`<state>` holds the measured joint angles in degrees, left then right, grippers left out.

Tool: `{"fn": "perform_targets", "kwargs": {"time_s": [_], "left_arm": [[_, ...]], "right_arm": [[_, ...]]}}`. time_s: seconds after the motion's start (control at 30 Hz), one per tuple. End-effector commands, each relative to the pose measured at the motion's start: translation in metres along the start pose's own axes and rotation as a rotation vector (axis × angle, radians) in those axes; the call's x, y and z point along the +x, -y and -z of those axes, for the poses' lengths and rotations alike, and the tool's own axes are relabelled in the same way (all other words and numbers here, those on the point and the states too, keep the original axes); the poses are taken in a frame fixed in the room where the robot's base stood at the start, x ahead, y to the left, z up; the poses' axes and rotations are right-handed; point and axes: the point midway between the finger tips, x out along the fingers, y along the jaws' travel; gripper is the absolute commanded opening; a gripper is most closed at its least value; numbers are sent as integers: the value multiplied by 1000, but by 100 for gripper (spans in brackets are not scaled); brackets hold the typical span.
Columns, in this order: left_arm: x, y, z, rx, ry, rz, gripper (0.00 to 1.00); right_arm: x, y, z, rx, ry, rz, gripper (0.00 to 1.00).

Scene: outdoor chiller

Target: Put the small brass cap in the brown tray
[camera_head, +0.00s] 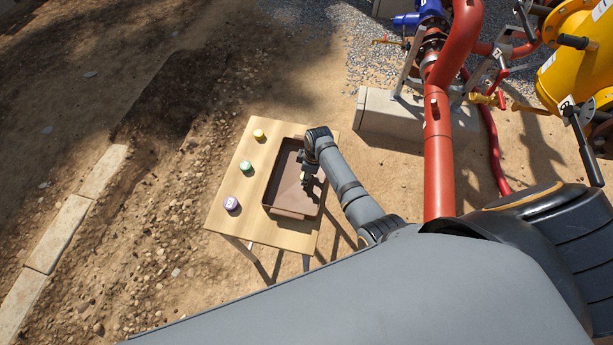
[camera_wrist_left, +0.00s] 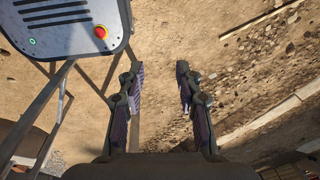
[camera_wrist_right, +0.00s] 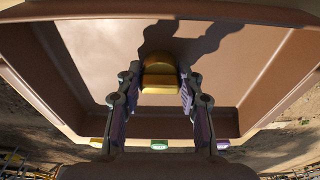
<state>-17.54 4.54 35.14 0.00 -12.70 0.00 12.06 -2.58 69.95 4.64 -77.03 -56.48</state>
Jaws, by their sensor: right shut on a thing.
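The brown tray (camera_head: 291,211) lies on a small wooden table in the head view. My right gripper (camera_head: 306,180) is over the tray's inside. In the right wrist view the small brass cap (camera_wrist_right: 158,78) is between the fingertips of my right gripper (camera_wrist_right: 158,92), which is shut on it. The tray's wall (camera_wrist_right: 75,75) and floor surround it in that view. I cannot tell whether the cap touches the tray floor. My left gripper (camera_wrist_left: 160,90) is open and empty above bare ground in the left wrist view.
A yellow (camera_head: 259,134), a green (camera_head: 246,165) and a purple item (camera_head: 231,203) stand in a row on the wooden table (camera_head: 222,215), left of the tray. Red pipes (camera_head: 438,150) and a concrete block (camera_head: 385,112) stand to the right.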

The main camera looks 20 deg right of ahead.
Motion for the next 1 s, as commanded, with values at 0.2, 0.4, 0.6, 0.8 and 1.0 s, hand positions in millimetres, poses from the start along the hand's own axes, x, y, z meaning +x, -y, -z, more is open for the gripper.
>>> {"fn": "perform_targets", "kwargs": {"time_s": [0.2,0.4,0.6,0.8,1.0], "left_arm": [[-2,1,31,-2,-47,1,35],[0,0,8,0,-14,0,35],[0,0,-2,0,2,0,35],[0,0,8,0,-12,0,35],[-4,1,13,0,-21,0,35]], "right_arm": [[-1,1,0,0,1,1,0],[3,0,-1,0,1,1,42],[3,0,-1,0,1,1,60],[3,0,-1,0,1,1,60],[-22,-1,1,0,-1,-3,60]]}}
